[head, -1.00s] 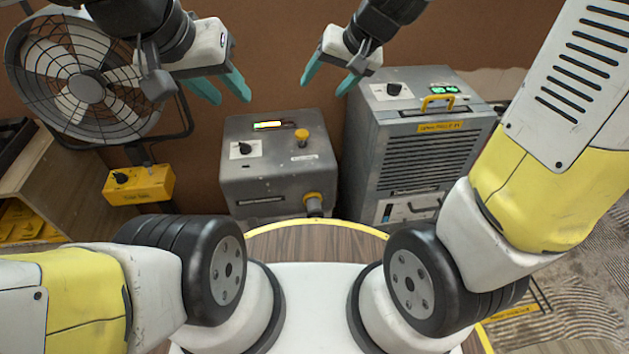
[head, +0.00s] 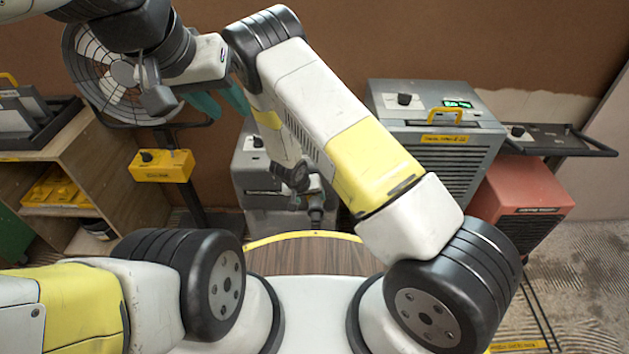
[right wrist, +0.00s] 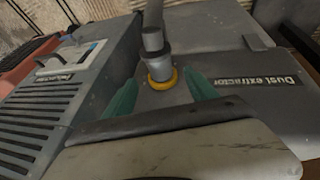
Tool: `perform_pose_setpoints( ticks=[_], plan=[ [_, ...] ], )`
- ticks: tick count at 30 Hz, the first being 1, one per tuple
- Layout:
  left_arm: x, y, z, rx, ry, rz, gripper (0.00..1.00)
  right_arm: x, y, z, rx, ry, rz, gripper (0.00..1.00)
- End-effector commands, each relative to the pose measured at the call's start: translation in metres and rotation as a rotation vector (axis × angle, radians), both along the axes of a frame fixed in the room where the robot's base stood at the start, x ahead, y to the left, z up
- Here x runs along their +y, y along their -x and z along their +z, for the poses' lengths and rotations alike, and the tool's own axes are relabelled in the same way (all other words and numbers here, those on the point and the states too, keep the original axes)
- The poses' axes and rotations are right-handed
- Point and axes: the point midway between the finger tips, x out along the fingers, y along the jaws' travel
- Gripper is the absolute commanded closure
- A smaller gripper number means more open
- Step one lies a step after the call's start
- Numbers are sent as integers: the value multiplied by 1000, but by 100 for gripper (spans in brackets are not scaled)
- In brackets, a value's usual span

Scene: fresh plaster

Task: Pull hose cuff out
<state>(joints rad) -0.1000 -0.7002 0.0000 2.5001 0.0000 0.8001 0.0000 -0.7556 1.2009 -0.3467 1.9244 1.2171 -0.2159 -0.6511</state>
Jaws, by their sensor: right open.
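The grey dust extractor (head: 248,185) stands on the floor, partly covered by my right arm in the head view. Its front panel (right wrist: 235,65) fills much of the right wrist view. The grey hose cuff (right wrist: 155,48) sits in a yellow ring (right wrist: 161,78) on that panel. The cuff also shows low in the head view (head: 316,207). My right gripper (right wrist: 162,92) is open, its teal fingers on either side of the ring and cuff, without visible contact. My left gripper (head: 222,103) is open and empty, raised above the extractor's left side.
A louvred grey unit (head: 432,130) stands just right of the extractor, with a red box (head: 520,200) farther right. A fan (head: 105,75) and a yellow control box (head: 162,166) are at the left, near a wooden shelf (head: 130,160).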

Motion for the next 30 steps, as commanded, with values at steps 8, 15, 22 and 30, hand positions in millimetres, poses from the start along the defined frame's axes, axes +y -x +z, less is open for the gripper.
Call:
perform_pose_setpoints(
  ticks=[8,15,22,30],
  plan=[
    [0,0,0,0,0,0,64,-9,-10,-31,1,10,-1,34],
    [0,0,0,0,0,0,64,-15,-24,-63,0,9,1,34],
    [0,0,0,0,0,0,64,-17,-29,-73,-1,9,2,34],
    [0,0,0,0,0,0,64,-17,-29,-73,-1,9,2,48]
  ],
)
